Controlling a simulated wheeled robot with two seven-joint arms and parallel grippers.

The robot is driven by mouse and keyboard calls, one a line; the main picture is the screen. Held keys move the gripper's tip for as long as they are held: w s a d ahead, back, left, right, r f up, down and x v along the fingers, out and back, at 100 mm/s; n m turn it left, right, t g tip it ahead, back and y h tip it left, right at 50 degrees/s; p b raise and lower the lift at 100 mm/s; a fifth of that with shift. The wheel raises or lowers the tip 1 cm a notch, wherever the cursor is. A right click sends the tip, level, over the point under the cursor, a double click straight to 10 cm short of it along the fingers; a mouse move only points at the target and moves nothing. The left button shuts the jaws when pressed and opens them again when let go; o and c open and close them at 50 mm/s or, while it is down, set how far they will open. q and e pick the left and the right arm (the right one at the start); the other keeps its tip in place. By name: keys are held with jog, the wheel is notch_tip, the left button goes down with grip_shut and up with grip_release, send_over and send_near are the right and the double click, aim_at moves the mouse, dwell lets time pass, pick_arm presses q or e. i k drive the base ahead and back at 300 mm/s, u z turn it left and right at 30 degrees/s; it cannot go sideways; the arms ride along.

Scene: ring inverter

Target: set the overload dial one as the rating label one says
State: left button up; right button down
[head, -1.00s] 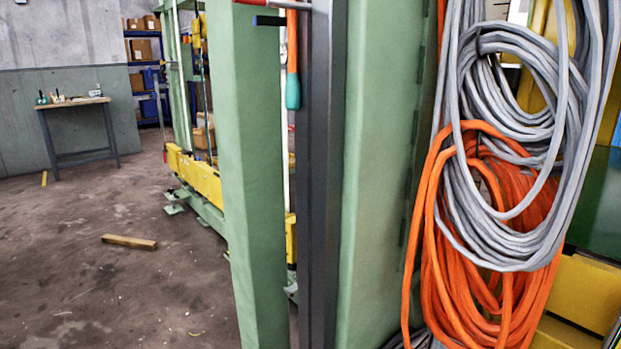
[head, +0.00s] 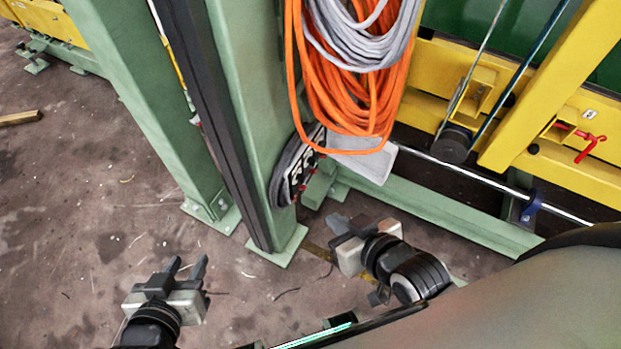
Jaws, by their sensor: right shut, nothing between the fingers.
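I cannot make out the overload dial or the rating label in the head view. A dark box with a pale face and small red parts (head: 299,178) is fixed low on the green column, partly behind the hanging cables; its markings are too small to read. My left gripper (head: 187,265) is low at the bottom left, its two fingers apart with nothing between them. My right gripper (head: 338,226) is below and right of that box, apart from it, with its fingers shut and empty.
Orange cable (head: 345,105) and grey cable (head: 362,42) hang on the green column (head: 245,90). A grey plate (head: 372,163) sits behind them. A green floor beam (head: 440,210) and yellow frame (head: 560,160) stand at right. The floor (head: 90,220) at left is mostly clear.

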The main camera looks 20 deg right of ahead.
aim_at(301, 177)
jog(key=z, duration=1.75)
jog(key=k, duration=0.7)
jog(key=u, duration=1.35)
jog(key=i, duration=0.5)
